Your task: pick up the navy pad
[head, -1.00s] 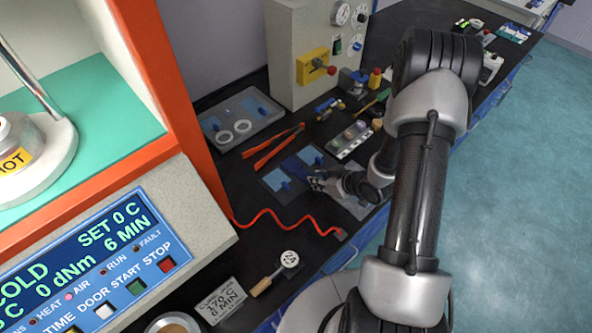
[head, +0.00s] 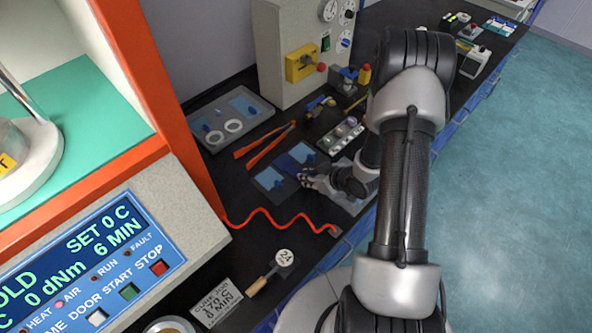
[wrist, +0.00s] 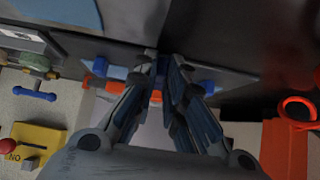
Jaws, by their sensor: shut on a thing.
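The navy pad (head: 287,164) is a dark blue piece on a dark slab between two light blue squares in the head view, partly hidden by my gripper. My gripper (head: 303,177) is low over the bench at the slab's near edge. In the wrist view my gripper (wrist: 161,65) points away from the camera, its fingers closed around a small dark blue piece that looks like the navy pad's grip. The fingers hide most of it. I cannot tell whether the pad is clear of the slab.
Red-orange tongs (head: 265,145) lie behind the slab. A grey tray (head: 262,118) with two white rings stands farther back. A sample rack (head: 340,136) is at the right. A red coiled cord (head: 270,215) runs in front. The orange-framed machine (head: 165,95) stands at left.

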